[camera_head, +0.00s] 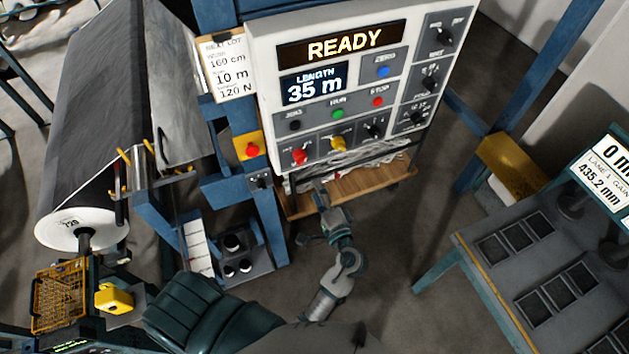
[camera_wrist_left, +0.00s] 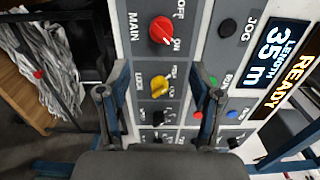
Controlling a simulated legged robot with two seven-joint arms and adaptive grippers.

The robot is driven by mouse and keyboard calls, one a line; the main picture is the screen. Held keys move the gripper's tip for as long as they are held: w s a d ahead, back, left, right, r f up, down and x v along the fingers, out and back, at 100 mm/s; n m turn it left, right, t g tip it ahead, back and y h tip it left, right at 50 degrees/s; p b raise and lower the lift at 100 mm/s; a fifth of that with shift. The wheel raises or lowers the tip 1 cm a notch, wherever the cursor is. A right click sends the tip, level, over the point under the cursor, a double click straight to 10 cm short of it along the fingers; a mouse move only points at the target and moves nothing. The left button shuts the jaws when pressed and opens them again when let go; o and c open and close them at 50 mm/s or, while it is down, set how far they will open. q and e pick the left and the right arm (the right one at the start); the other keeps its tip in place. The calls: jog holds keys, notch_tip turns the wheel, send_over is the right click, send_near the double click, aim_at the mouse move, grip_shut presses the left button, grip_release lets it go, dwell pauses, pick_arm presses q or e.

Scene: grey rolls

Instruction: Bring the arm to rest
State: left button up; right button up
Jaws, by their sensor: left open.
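My left gripper (camera_head: 322,212) is in front of the lower edge of the control panel (camera_head: 262,60) in the head view. In the left wrist view the gripper (camera_wrist_left: 160,75) is open, its two fingers apart and nothing held between them. The yellow knob (camera_wrist_left: 159,86) shows between the fingers, with the red MAIN knob (camera_wrist_left: 161,30) beyond it. In the head view the red knob (camera_head: 299,156) and yellow knob (camera_head: 338,143) are uncovered. The panel display (camera_head: 344,43) reads READY and the length display (camera_head: 314,86) reads 35 m. My right gripper does not show.
A wooden shelf (camera_head: 352,187) lies below the panel. A large grey roll (camera_head: 100,110) is at left, near a red stop button on a yellow box (camera_head: 249,147). A bench with dark trays (camera_head: 465,238) stands at right. Open floor (camera_head: 400,245) lies between the panel and bench.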

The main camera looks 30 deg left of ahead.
pick_arm(q)
jog(key=shift+a, duration=0.15)
jog(key=shift+f, duration=0.15)
